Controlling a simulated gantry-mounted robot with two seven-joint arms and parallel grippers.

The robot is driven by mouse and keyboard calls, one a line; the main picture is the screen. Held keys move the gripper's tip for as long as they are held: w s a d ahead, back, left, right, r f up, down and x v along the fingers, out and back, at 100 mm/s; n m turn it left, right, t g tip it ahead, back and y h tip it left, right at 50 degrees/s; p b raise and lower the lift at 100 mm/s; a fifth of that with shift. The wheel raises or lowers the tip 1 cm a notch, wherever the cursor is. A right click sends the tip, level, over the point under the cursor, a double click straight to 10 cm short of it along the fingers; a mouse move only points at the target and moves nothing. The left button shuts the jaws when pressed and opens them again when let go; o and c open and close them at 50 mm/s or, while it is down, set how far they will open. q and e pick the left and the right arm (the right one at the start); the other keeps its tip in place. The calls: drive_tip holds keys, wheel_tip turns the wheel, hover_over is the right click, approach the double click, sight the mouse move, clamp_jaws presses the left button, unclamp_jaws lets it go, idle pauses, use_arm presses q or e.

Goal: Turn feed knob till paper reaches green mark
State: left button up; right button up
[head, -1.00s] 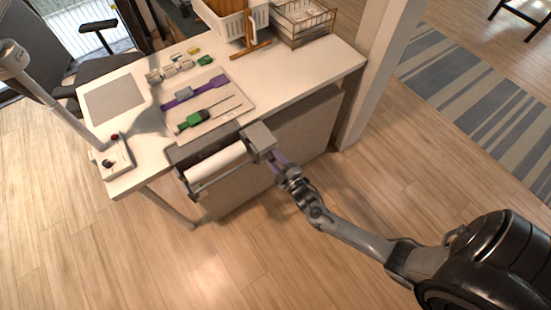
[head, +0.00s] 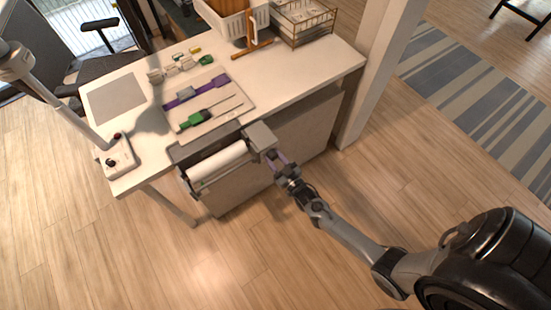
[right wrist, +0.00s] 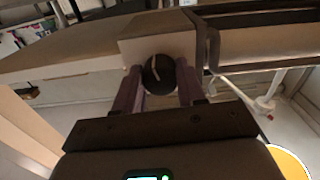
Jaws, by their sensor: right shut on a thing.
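My right gripper (head: 272,158) reaches the grey end housing (head: 259,136) of the paper feeder at the table's front edge. In the right wrist view, its purple fingers (right wrist: 158,88) stand on both sides of the round black feed knob (right wrist: 159,73) and are shut on it. The knob has a pale line on its face, running nearly upright. The white paper roll (head: 217,161) lies in the feeder, left of the housing. My left gripper is not in view.
A board (head: 213,109) with purple and green tools lies on the table (head: 290,75). A lamp base (head: 117,158) stands at the left corner. A white basket (head: 233,22) and a wire tray (head: 303,22) stand at the back. The floor in front is clear.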

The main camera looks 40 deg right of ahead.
drive_tip(key=shift+m, duration=1.2)
drive_tip(key=o, duration=1.1)
drive_tip(key=shift+c, duration=0.2)
drive_tip(key=shift+s, duration=0.1)
